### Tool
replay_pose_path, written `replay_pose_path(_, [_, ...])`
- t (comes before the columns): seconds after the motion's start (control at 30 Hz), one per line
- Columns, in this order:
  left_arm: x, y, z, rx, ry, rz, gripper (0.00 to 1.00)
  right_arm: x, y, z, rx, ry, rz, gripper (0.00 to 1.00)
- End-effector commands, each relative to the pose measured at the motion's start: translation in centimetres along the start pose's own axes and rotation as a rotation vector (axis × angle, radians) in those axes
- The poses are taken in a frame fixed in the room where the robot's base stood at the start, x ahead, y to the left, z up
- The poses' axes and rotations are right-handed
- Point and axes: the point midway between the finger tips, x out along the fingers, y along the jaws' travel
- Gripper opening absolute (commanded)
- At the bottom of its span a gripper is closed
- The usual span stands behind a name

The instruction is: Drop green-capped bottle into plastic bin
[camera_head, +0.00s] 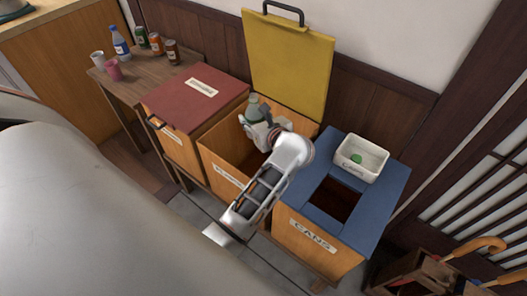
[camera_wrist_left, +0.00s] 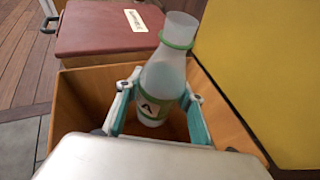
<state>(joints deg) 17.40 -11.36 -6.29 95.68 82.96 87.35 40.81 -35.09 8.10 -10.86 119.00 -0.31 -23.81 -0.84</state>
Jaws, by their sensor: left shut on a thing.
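A pale, translucent bottle (camera_head: 253,108) with a green neck ring and a white-green label is upright in my left gripper (camera_head: 262,127). The left wrist view shows both fingers of the gripper (camera_wrist_left: 160,108) pressing the sides of the bottle (camera_wrist_left: 168,68). Its mouth looks bare, with no cap on it. The bottle is over the opening of the middle wooden bin (camera_head: 221,158), whose yellow lid (camera_head: 288,60) stands open. The bin's wall (camera_wrist_left: 82,95) also shows in the left wrist view. The bin's front label is partly hidden. My right gripper is out of view.
A red-lidded bin (camera_head: 195,98) is shut on the left. A blue-topped cans bin (camera_head: 375,205) is on the right, with a white box (camera_head: 350,168) holding a small green piece (camera_head: 356,158). A side table (camera_head: 150,72) holds cups, cans and a blue-capped bottle (camera_head: 119,43).

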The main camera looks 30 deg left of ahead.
Motion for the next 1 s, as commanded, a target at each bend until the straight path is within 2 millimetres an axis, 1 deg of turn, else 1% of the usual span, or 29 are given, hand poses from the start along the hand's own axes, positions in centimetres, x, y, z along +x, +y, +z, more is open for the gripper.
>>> replay_pose_path(0.03, [0.5,0.1,-1.2,0.008,0.003,0.003,0.17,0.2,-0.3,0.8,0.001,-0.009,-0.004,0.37])
replay_pose_path(0.07, [0.6,0.1,-1.6,0.008,0.003,0.003,0.17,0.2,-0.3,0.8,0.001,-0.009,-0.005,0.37])
replay_pose_path(0.23, [1.3,0.1,-3.1,0.006,0.002,0.003,0.17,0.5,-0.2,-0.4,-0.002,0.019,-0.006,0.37])
replay_pose_path(0.4, [1.5,0.0,-3.5,0.001,0.001,0.001,0.17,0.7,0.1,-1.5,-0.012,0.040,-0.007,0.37])
replay_pose_path(0.6, [1.4,0.0,-3.3,-0.001,-0.001,0.000,0.17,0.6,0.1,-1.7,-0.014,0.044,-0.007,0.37])
replay_pose_path(0.63, [1.4,0.0,-3.3,-0.001,-0.001,0.000,0.40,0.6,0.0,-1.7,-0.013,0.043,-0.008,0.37])
replay_pose_path(0.7, [1.4,0.0,-3.3,-0.001,-0.001,0.000,0.57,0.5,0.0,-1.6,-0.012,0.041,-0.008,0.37])
replay_pose_path(1.0, [1.4,0.0,-3.4,0.000,0.000,0.000,0.57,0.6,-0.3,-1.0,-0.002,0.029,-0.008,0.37])
